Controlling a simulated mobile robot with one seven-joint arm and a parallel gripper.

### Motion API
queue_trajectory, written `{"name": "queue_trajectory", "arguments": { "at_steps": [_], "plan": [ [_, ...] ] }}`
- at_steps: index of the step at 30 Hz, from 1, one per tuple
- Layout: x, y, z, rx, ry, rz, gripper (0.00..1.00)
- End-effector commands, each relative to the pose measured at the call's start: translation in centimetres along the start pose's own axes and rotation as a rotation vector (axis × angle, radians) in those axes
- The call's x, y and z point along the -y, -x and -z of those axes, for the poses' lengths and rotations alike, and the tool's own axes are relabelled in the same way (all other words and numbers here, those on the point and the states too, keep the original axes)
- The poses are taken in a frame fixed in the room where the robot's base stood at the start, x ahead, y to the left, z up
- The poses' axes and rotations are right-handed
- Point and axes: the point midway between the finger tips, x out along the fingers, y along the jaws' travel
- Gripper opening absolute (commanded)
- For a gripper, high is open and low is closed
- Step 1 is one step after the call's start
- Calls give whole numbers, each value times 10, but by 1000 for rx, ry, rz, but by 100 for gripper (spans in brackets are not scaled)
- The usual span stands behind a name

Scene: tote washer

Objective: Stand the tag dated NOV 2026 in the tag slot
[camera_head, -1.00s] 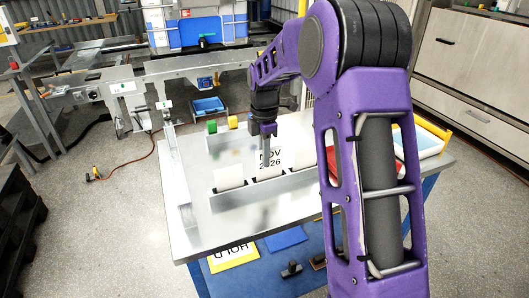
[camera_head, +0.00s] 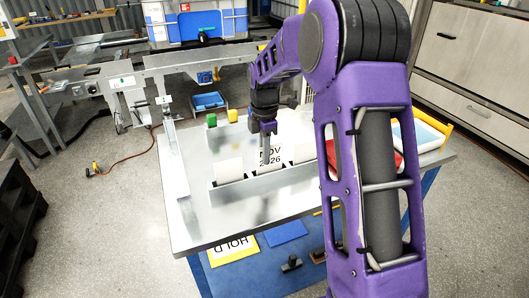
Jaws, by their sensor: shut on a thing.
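The white tag reading NOV 2026 (camera_head: 276,158) stands upright at the middle of a grey metal rack (camera_head: 250,188) on the table. Its lower edge meets the rack. I cannot tell how deep it sits in a slot. My gripper (camera_head: 265,158) points down at the tag's face and is shut on it, covering part of its left side and lettering. A blank white tag (camera_head: 230,169) stands in the rack to the left. Another white tag (camera_head: 303,153) stands to the right, partly hidden behind my arm.
The metal table (camera_head: 205,232) is bare at the front left. A red item (camera_head: 394,150) and a blue-and-white tray (camera_head: 425,138) are at right. A yellow HOLD sign (camera_head: 233,250) lies below.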

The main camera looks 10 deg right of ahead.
Motion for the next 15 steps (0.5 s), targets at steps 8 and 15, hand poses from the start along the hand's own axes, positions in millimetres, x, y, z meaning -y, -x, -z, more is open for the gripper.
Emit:
{"name": "queue_trajectory", "arguments": {
  "at_steps": [8,15],
  "plan": [
    [0,-6,0,0,0,0,0],
    [0,-11,0,0,0,0,0]
  ]
}}
